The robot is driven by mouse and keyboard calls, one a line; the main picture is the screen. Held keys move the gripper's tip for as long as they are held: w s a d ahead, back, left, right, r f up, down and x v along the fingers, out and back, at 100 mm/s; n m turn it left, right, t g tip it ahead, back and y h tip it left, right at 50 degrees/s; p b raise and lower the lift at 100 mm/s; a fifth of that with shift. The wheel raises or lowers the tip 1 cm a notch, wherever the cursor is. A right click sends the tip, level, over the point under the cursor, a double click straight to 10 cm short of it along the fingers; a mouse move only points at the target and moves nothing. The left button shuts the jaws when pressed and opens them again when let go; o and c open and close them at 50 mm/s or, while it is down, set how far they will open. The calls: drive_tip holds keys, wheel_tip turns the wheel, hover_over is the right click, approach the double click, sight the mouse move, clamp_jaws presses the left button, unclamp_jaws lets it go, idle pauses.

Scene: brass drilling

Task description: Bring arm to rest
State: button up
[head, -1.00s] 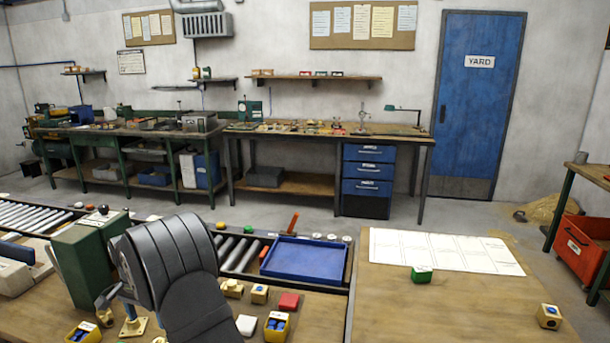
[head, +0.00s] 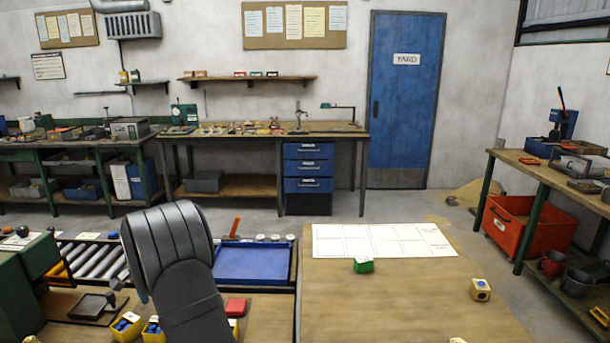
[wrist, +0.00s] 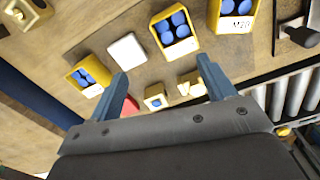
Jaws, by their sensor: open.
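My gripper (wrist: 162,85) shows in the wrist view with its two blue-grey fingers spread apart. It is open, and nothing is held between the fingers. It hangs above the wooden bench, where a red block (wrist: 130,105), small yellow blocks and yellow boxes of blue pieces (wrist: 175,30) lie below and beyond it. In the head view my dark arm rises at the lower left centre and hides part of the bench. The fingers cannot be made out there.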

drive_tip(key=w+d+r+m, duration=0.1)
drive_tip(key=w+d, duration=0.3)
drive_tip(key=d, duration=0.9)
drive_tip(key=w+d+m, duration=0.3)
drive_tip(key=w+d, duration=0.2)
drive_tip(key=d, duration=0.8)
drive_tip(key=w+d+r+m, duration=0.1)
drive_tip(key=w+d, duration=0.4)
drive_tip(key=d, duration=0.8)
drive_tip(key=shift+d+r+m, duration=0.2)
drive_tip(key=shift+r+m, duration=0.1)
drive_tip(key=shift+m, duration=0.1)
